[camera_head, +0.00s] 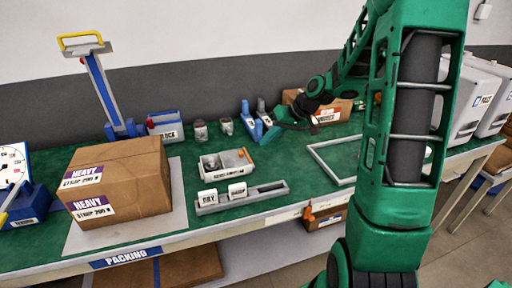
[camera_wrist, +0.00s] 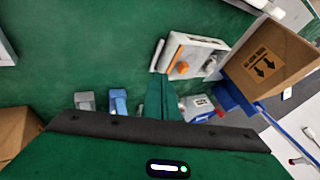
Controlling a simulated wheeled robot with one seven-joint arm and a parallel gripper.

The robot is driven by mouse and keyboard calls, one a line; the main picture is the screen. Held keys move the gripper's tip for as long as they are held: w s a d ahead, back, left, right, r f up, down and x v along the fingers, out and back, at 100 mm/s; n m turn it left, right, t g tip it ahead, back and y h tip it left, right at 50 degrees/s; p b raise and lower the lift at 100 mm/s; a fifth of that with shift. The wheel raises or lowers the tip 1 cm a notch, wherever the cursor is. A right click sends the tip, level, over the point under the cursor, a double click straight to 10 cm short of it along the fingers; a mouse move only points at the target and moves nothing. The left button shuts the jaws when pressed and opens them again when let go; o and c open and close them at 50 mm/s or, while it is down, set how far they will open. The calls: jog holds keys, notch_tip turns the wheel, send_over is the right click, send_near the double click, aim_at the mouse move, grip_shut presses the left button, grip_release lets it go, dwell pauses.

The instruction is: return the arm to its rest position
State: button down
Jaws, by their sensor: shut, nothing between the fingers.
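My arm, green with dark joints, reaches from the right over the back of the green packing bench in the head view. My gripper (camera_head: 272,132) is at its far end, low over the bench beside two blue-and-grey pump-like items (camera_head: 250,121). A grey item (camera_wrist: 85,101) and a blue item (camera_wrist: 118,101) stand left of the fingers there. Whether the fingers touch anything cannot be told.
A heavy cardboard box (camera_head: 122,178) stands at the left on a pale plate. A grey tray (camera_head: 226,164) with an orange-handled tool and a slotted holder (camera_head: 243,197) are mid-bench. An empty pale frame (camera_head: 325,163) lies right. Another carton (camera_head: 338,108) is behind my arm.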

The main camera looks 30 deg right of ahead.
jog(key=v, duration=0.6)
jog(key=shift+d, duration=0.1)
jog(key=s+m+g+h, duration=0.4)
jog(key=s+m+g, duration=0.1)
jog(key=s, duration=2.6)
jog(key=shift+s+r+m+h, duration=0.35)
jog(key=shift+m+h, duration=0.05)
jog(key=shift+m, duration=0.1)
jog(key=shift+d, duration=0.15)
